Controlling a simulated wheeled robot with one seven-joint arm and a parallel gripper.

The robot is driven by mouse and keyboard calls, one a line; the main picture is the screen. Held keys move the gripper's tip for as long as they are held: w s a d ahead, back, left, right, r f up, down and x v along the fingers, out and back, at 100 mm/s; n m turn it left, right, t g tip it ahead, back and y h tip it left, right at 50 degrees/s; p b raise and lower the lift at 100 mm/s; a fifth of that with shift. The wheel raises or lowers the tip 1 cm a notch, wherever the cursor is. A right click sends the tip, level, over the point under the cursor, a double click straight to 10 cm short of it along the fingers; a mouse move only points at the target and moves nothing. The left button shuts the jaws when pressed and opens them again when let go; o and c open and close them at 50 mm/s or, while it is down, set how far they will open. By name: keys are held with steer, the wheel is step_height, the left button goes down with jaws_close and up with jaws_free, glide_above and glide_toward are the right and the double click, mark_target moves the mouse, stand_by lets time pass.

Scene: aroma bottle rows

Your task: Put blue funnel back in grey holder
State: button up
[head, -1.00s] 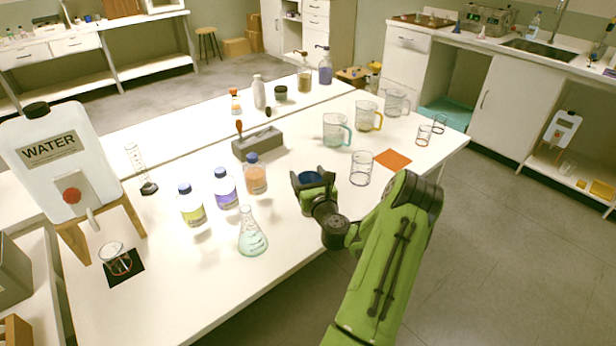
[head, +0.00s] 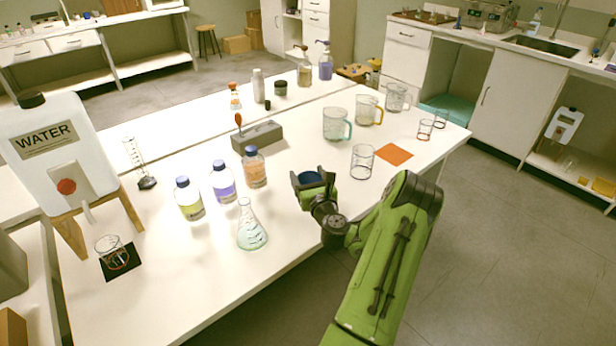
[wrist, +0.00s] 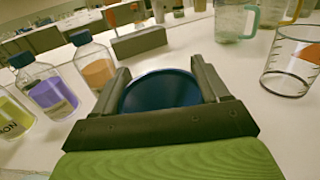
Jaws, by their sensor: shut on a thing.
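The blue funnel (head: 311,177) is between the fingers of my gripper (head: 314,182), above the front part of the white table. In the wrist view the wide blue mouth of the funnel (wrist: 160,92) shows between the two dark fingers (wrist: 165,85), which are shut on it. The funnel's lower part is hidden. The grey holder (head: 262,138) is a long block farther back and to the left of my gripper, with an orange-handled tool (head: 239,121) standing at its left end. The grey holder also shows ahead in the wrist view (wrist: 138,43).
Capped bottles with yellow (head: 189,203), purple (head: 223,186) and orange (head: 254,172) contents stand left of my gripper, with a conical flask (head: 251,232) nearer. A clear beaker (head: 362,162) and an orange mat (head: 394,154) lie to the right.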

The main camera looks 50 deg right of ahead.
steer(key=shift+f+b, duration=0.55)
steer(key=shift+f, duration=0.1)
steer(key=o, duration=1)
steer(key=shift+o, duration=0.2)
